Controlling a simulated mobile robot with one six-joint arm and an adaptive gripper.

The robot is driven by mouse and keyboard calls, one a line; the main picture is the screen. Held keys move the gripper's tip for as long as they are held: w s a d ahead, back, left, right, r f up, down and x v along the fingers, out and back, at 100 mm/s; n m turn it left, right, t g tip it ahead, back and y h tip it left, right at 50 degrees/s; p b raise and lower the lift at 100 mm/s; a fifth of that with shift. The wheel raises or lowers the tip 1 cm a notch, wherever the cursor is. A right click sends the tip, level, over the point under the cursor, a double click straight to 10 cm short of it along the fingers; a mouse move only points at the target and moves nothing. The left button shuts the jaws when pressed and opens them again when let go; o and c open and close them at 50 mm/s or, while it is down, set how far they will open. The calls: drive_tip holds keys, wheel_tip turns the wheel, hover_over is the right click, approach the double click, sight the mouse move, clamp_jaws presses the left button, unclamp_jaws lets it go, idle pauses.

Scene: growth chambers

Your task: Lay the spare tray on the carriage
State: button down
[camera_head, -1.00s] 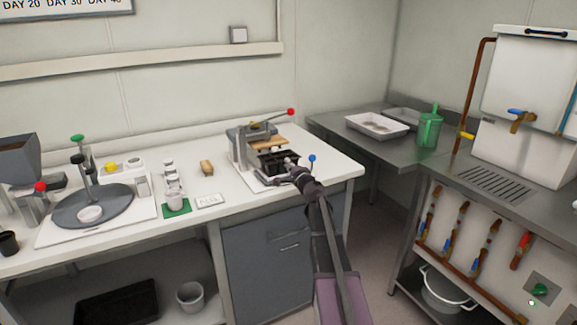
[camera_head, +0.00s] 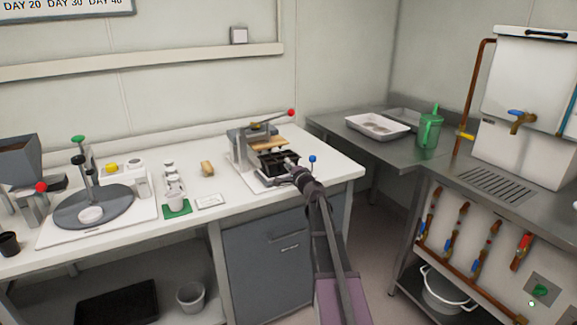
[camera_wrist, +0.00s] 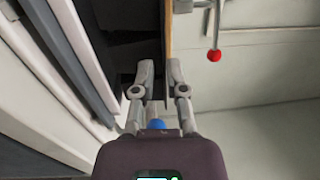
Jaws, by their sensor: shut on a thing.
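A black tray with cells (camera_head: 278,164) is at the front of the grey press on the white bench, and its dark side also shows in the wrist view (camera_wrist: 128,45). My gripper (camera_head: 288,166) is at the tray's near right edge. In the wrist view my gripper (camera_wrist: 161,72) has its two fingers close together on the tray's rim. The carriage lies at the front of the press, mostly hidden by the tray and my gripper. I cannot tell whether the tray rests on it. A blue knob (camera_head: 312,158) stands to the right of the tray.
The press has a red-tipped lever (camera_head: 290,112) and a tan board (camera_head: 266,144) just behind the tray. Another black tray (camera_head: 118,302) is on the lower shelf.

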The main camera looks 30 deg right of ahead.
drive_tip(key=shift+f+b, duration=0.9)
idle(0.5)
drive_tip(key=c, duration=0.6)
unclamp_jaws()
drive_tip(key=shift+r, duration=0.15)
wheel_tip(320, 180, up, 8)
drive_tip(key=p, duration=0.8)
drive_tip(key=shift+r, duration=0.15)
idle(0.5)
